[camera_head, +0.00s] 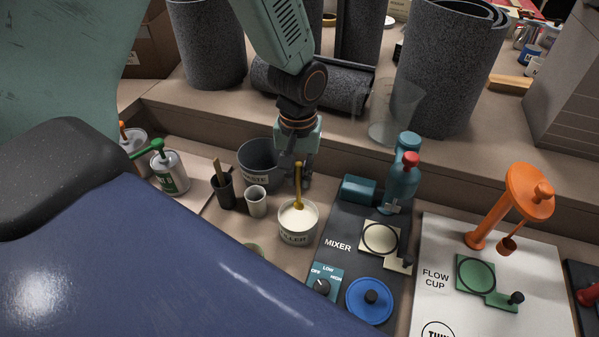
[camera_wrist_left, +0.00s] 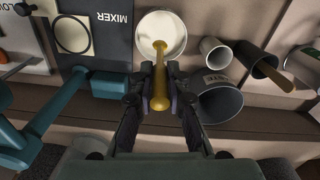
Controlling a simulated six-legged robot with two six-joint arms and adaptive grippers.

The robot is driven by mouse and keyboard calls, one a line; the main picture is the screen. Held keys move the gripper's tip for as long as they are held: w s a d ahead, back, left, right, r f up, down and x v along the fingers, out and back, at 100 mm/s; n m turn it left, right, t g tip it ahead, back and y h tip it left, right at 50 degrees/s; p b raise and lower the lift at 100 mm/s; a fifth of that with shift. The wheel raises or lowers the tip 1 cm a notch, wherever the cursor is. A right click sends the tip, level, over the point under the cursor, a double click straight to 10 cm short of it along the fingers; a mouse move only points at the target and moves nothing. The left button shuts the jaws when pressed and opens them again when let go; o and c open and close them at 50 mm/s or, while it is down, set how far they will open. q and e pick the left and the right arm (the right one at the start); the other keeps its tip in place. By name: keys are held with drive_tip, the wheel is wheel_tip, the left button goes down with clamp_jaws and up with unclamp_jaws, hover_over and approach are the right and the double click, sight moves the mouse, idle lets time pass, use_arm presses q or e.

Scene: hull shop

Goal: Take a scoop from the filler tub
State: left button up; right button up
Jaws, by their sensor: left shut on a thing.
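The filler tub (camera_head: 297,238) is a white tub with a FILLER label and pale contents, standing left of the mixer. It also shows at the top middle of the left wrist view (camera_wrist_left: 161,50). My left gripper (camera_head: 302,176) is above and behind the tub, shut on the yellow-brown handle of a scoop (camera_head: 298,186). In the left wrist view the handle (camera_wrist_left: 160,88) runs between the fingers toward the tub. The lower end of the scoop is over or in the filler; how deep I cannot tell. My right gripper is not in view.
The waste bucket (camera_head: 258,158), a dark cup (camera_head: 223,192) with a stick and a pale cup (camera_head: 256,204) stand left of the tub. The mixer (camera_head: 345,215) and flow cup board (camera_head: 435,250) are right. A dark blue surface (camera_head: 150,265) fills the lower left.

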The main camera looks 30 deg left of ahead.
sight(298, 201)
use_arm(q)
drive_tip(key=shift+a+f+b, duration=0.4)
drive_tip(key=shift+f+b, duration=0.15)
drive_tip(key=shift+f, duration=0.25)
drive_tip(key=shift+d+f, duration=0.45)
drive_tip(key=shift+f, duration=0.2)
drive_tip(key=shift+f+b, duration=0.35)
drive_tip(key=shift+a+f, duration=0.3)
drive_tip(key=shift+f, duration=0.3)
drive_tip(key=shift+f+b, duration=0.3)
drive_tip(key=shift+b, duration=0.1)
drive_tip(key=shift+d+f+b, duration=0.25)
drive_tip(key=shift+f+b, duration=0.05)
drive_tip(key=shift+f, duration=0.45)
drive_tip(key=shift+a+f, duration=0.15)
drive_tip(key=shift+f, duration=0.35)
